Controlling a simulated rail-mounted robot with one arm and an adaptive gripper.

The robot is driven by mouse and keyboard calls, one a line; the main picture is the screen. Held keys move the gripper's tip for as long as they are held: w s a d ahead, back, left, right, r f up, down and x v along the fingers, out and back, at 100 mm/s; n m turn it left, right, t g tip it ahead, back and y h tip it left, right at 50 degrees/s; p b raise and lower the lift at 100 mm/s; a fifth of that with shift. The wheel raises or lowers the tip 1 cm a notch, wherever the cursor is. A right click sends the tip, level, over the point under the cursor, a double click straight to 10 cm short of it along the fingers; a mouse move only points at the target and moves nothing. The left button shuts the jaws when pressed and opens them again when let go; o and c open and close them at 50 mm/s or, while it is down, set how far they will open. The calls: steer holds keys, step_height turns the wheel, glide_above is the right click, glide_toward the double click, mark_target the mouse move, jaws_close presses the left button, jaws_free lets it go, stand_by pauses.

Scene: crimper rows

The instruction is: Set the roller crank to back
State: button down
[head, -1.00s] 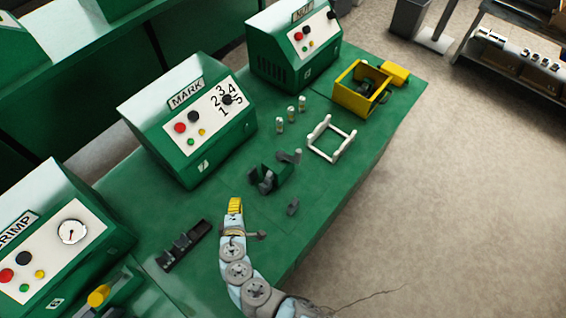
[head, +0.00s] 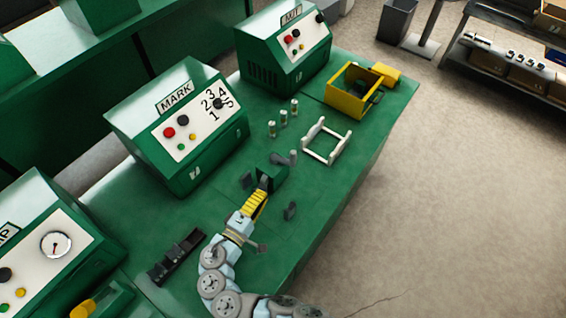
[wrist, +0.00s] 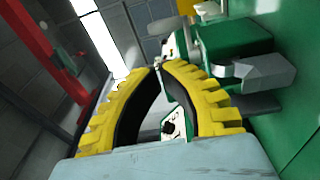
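The roller unit is a small green block with grey arms and posts (head: 272,174), on the green bench in front of the MARK machine. A grey lever-like part (head: 280,159) lies at its far side; I cannot tell for sure which grey part is the crank. In the wrist view the green block (wrist: 232,45) and a grey bar (wrist: 262,75) are at right, beside my right finger. My gripper (head: 263,190) is at the unit's near side, close to a grey upright. In the wrist view its yellow fingertips (wrist: 160,66) nearly meet, with nothing seen held. Contact is unclear.
The MARK machine (head: 178,128) stands behind the unit. A small grey block (head: 290,211) lies right of my gripper. A white frame (head: 326,142), several small cylinders (head: 283,117) and a yellow box (head: 352,92) are farther up. A black rack (head: 177,257) is at lower left.

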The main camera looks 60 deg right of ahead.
steer(key=s+d+p, duration=0.1)
steer(key=d, duration=1.3)
steer(key=shift+s+r, duration=0.25)
steer(key=shift+r, duration=0.1)
steer(key=shift+w+a, duration=0.1)
steer(key=shift+w, duration=0.05)
steer(key=shift+t, duration=0.4)
